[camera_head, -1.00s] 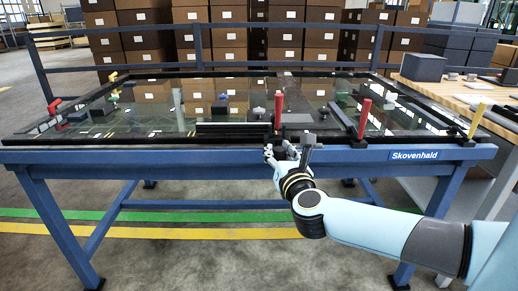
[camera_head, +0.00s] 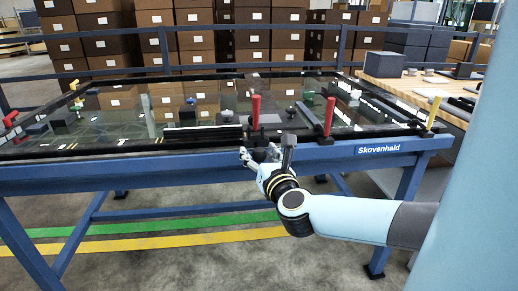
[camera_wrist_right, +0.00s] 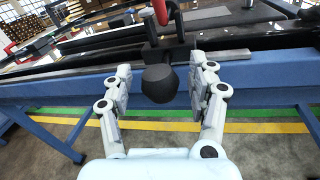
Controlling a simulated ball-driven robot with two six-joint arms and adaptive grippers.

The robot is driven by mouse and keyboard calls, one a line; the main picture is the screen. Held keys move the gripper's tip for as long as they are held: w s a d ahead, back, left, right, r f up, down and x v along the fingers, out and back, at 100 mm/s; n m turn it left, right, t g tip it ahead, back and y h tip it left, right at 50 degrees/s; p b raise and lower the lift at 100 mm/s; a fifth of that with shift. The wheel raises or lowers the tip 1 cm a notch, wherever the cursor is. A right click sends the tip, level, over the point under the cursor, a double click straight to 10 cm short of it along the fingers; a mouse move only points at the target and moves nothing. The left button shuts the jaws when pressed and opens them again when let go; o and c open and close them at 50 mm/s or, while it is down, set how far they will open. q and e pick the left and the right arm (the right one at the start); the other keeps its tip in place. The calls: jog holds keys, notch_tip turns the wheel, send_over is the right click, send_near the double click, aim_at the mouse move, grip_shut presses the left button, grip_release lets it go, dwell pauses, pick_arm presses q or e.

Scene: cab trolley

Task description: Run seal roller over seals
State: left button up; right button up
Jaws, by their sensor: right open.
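The glass panel (camera_head: 215,92) lies in a black frame on the blue trolley (camera_head: 120,172). Black seal strips run along its edges (camera_head: 90,149). My right gripper (camera_head: 258,157) is at the front rail, just below the left red clamp (camera_head: 256,112). In the right wrist view the fingers (camera_wrist_right: 162,85) are open, on either side of a dark faceted knob (camera_wrist_right: 160,84). A visible gap separates the knob from each finger. The knob sits under a black block (camera_wrist_right: 165,52) by the red clamp (camera_wrist_right: 159,12); I cannot tell whether it is the seal roller's handle. My left gripper is out of view.
Another red clamp (camera_head: 329,115) and a yellow clamp (camera_head: 433,112) stand along the front edge to the right. A wooden bench (camera_head: 405,88) with boxes is at the right. Stacked brown cartons (camera_head: 200,45) stand behind. The floor in front is clear.

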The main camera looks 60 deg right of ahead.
jog(key=v, duration=1.2)
dwell(0.3)
